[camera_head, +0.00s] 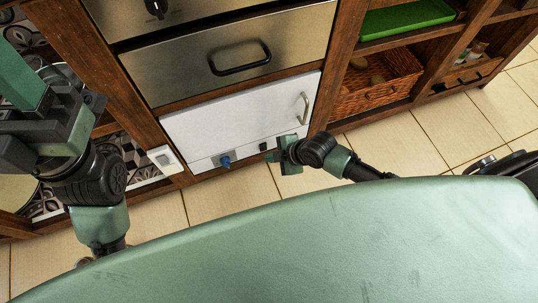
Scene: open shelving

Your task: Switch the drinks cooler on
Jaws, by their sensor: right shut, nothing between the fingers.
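The drinks cooler (235,115) appears to be the white-fronted unit low in the wooden shelving, with a metal handle (304,108) at its right end. A blue knob (226,161) sits on the strip along its lower edge. A small dark piece (263,147) shows at the right of that strip; I cannot tell whether it is a switch or a fingertip. My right gripper (273,154) is shut and empty, close to the strip's right end; contact cannot be judged. My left gripper (45,115) is at the far left, away from the cooler, its fingers unclear.
A steel drawer front with a black handle (240,60) is above the cooler. A wicker basket (385,80) and a green tray (405,18) are on shelves to the right. A white switch plate (165,159) is left of the cooler. The tiled floor in front is clear.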

